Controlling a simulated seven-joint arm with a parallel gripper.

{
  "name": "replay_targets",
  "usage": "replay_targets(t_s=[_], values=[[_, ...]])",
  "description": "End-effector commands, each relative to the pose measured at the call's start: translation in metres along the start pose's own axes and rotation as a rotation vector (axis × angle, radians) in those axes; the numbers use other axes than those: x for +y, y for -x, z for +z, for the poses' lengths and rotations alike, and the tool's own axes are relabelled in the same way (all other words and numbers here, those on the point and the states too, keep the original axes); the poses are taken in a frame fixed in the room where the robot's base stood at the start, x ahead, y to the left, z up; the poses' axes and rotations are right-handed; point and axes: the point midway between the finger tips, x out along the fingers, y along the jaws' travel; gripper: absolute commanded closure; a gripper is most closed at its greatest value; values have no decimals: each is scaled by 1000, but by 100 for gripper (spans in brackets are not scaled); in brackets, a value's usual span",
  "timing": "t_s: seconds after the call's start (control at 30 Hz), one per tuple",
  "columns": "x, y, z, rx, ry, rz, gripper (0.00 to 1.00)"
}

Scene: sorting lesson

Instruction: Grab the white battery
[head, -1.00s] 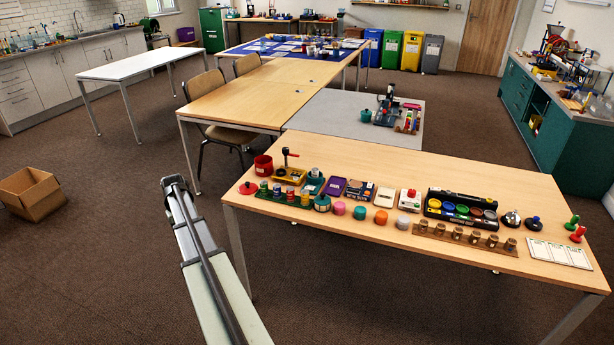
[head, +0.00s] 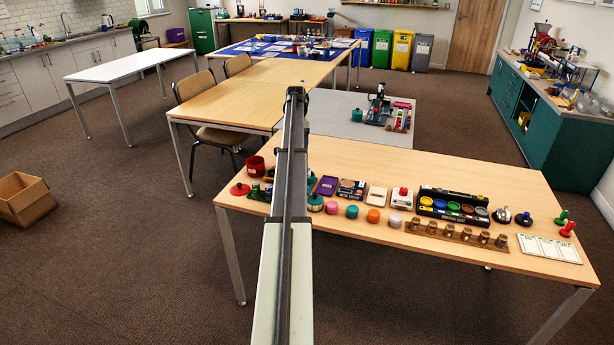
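I cannot make out a white battery in the head view; the small items are too small or partly hidden to identify one. My arm reaches forward from the bottom of the head view, across the left part of the front table (head: 440,172). My gripper (head: 297,92) is at the arm's far end, seen from behind and very small. It appears in front of the grey mat and wooden table beyond. Its fingers are not clear, and I see nothing held in it. My arm hides some items on the front table.
The front table holds a red cup (head: 255,167), coloured round pots, a black tray of coloured dishes (head: 453,206), a wooden peg rack (head: 457,234) and white cards (head: 548,248). A grey surface (head: 340,120) with devices lies behind. A cardboard box (head: 22,198) sits on the floor left.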

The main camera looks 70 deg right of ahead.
Motion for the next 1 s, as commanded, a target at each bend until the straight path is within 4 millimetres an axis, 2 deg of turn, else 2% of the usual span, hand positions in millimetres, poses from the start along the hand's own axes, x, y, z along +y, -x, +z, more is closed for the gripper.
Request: replay_targets(t_s=[0.03, 0.1, 0.2, 0.33, 0.47, 0.8, 1.0], values=[[17, 6, -4, 0, -14, 0, 36], [31, 12, -5, 0, -26, 0, 36], [41, 15, -5, 0, -34, 0, 36], [43, 9, -4, -1, -36, 0, 36], [42, -5, -4, -2, -36, -1, 36], [42, -61, -4, -2, -35, -1, 36], [42, -72, -5, 0, -35, 0, 36]])
